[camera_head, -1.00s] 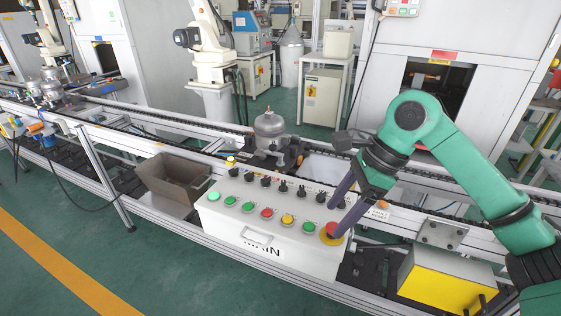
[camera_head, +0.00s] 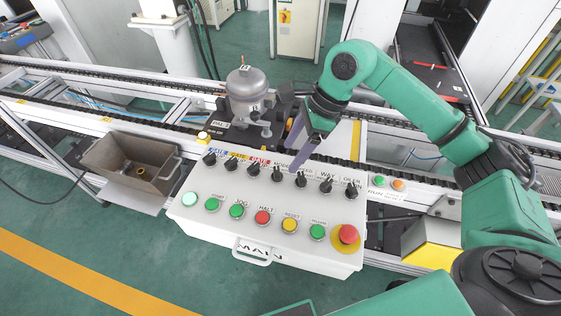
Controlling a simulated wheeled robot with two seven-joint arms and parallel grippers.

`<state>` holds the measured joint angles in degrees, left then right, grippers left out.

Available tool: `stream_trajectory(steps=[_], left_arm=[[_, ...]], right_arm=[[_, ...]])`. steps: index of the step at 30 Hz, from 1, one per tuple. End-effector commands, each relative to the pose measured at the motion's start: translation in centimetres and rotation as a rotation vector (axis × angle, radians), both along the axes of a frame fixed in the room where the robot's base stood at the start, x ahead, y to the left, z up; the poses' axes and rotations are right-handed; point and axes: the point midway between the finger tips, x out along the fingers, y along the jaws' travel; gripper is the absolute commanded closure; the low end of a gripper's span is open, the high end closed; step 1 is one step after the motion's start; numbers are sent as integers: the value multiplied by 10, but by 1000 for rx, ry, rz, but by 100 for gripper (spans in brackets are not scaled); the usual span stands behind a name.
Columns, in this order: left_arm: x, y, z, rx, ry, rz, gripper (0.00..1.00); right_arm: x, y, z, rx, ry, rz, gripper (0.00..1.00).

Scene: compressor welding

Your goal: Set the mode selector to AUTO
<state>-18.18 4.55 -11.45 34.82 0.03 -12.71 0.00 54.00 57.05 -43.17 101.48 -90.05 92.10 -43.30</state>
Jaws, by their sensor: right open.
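A white control box (camera_head: 283,250) marked MAIN shows in the head view, with a row of black rotary selectors along its rear edge. My right gripper (camera_head: 303,158) has purple fingers and is open and empty. It points down over the rear of the box, near the middle selectors (camera_head: 301,178) and (camera_head: 278,174). It hides part of the labels there. I cannot tell whether it touches anything. My left gripper is out of view.
Coloured push buttons line the box front, with a red emergency button (camera_head: 347,233) at the right end. A grey compressor (camera_head: 246,90) stands on the conveyor behind the box. A brown bin (camera_head: 128,163) sits to the left.

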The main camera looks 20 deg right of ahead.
Motion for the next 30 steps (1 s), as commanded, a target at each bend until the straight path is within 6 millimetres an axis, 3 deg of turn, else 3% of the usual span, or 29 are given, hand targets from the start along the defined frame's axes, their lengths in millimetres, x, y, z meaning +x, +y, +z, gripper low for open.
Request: stream_trajectory(steps=[4,9,13,18,20,24,30], left_arm=[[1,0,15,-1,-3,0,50],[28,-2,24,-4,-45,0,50],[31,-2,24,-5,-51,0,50],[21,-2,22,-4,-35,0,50],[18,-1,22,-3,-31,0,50],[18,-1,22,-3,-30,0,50],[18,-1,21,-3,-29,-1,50]], right_arm=[[2,15,-32,1,5,2,25],[5,26,-59,1,2,1,25],[5,28,-66,1,0,0,25],[6,28,-67,1,-1,0,25],[5,28,-67,1,-1,0,44],[5,27,-67,1,-1,0,98],[6,27,-67,1,-2,-5,100]])
